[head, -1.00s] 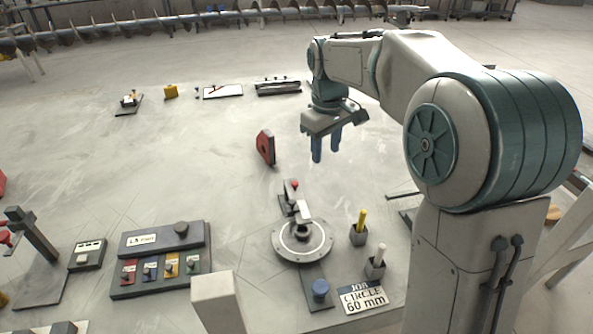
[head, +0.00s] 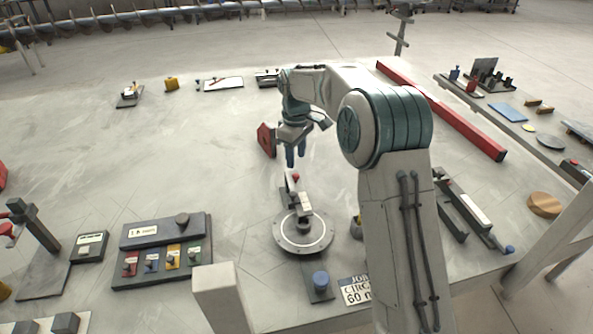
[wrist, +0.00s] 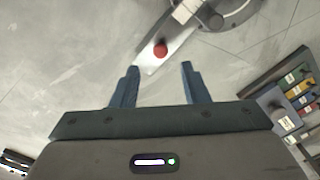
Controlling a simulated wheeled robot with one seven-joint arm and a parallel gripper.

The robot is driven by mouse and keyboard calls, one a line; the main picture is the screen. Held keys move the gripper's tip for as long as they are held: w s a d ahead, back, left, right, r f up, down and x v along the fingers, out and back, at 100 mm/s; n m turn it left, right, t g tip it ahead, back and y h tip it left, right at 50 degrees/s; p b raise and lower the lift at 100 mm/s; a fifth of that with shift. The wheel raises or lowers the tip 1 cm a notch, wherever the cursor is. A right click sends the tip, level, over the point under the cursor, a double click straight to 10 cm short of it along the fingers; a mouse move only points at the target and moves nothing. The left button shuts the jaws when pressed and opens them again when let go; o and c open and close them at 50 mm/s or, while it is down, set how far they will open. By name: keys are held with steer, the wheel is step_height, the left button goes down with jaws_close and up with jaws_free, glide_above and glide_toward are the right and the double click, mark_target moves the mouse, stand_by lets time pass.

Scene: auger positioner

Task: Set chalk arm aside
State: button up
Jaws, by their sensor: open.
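The chalk arm is a pale bar (head: 305,203) with a red knob (head: 295,177) at its far end. It reaches out from a round grey disc (head: 282,240) near the table's front. My gripper (head: 296,156) is open and empty, pointing down just above and behind the red knob. In the wrist view, the red knob (wrist: 160,49) lies between the lines of my open blue fingers (wrist: 159,68), just beyond their tips. The pale bar (wrist: 180,38) runs up and right from it to the disc. I cannot tell the exact height gap.
A red block (head: 266,139) stands close left of my gripper. A control panel (head: 161,234) with coloured switches is front left. A blue knob (head: 320,281) sits in front of the disc. My arm hides most of the chalk cups. The table's left middle is clear.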

mark_target(296, 174)
step_height(296, 174, down, 6)
steer(key=shift+f, duration=0.1)
jaws_close()
